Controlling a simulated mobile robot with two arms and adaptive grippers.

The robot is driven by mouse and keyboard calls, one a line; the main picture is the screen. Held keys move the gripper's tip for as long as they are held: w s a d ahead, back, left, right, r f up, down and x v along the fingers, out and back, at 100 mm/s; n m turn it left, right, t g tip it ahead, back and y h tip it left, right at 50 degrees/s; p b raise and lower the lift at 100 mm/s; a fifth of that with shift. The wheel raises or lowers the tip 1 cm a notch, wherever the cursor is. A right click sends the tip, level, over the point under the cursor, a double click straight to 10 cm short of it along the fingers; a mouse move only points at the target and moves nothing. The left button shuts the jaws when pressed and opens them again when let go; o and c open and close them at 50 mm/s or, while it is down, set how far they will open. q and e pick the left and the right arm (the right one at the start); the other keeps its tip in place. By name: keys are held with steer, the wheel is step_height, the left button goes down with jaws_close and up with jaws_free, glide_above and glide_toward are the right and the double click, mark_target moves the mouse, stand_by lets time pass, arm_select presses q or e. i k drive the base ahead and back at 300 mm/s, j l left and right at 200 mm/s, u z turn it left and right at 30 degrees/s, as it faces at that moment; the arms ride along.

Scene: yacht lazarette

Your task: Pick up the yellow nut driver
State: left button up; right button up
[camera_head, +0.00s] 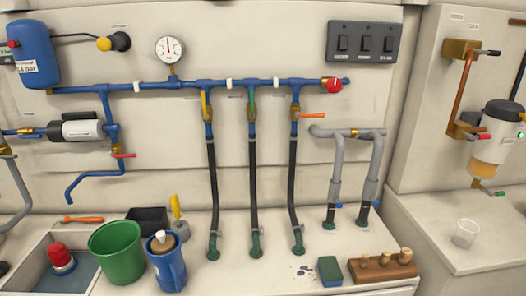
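A yellow-handled tool (175,206), which looks like the yellow nut driver, stands nearly upright on the white counter near the back wall. Its lower part is grey. It is just right of a black open box (147,217) and behind a blue jug (168,268). I cannot tell whether its lower end rests on the counter or in a holder. Neither of my grippers is in view.
A green bucket (117,252) and the jug stand in front of the tool. A sink (84,284) holds a red-topped object (61,258). Black hoses (253,180) rise to the right. A sponge (330,271) and plug block (382,270) lie at the front right.

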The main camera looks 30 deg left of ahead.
mark_target(175, 206)
steer(key=u, duration=1.6)
steer(key=k+j+u, duration=0.1)
steer(key=j+u, duration=0.3)
steer(key=j, duration=0.85)
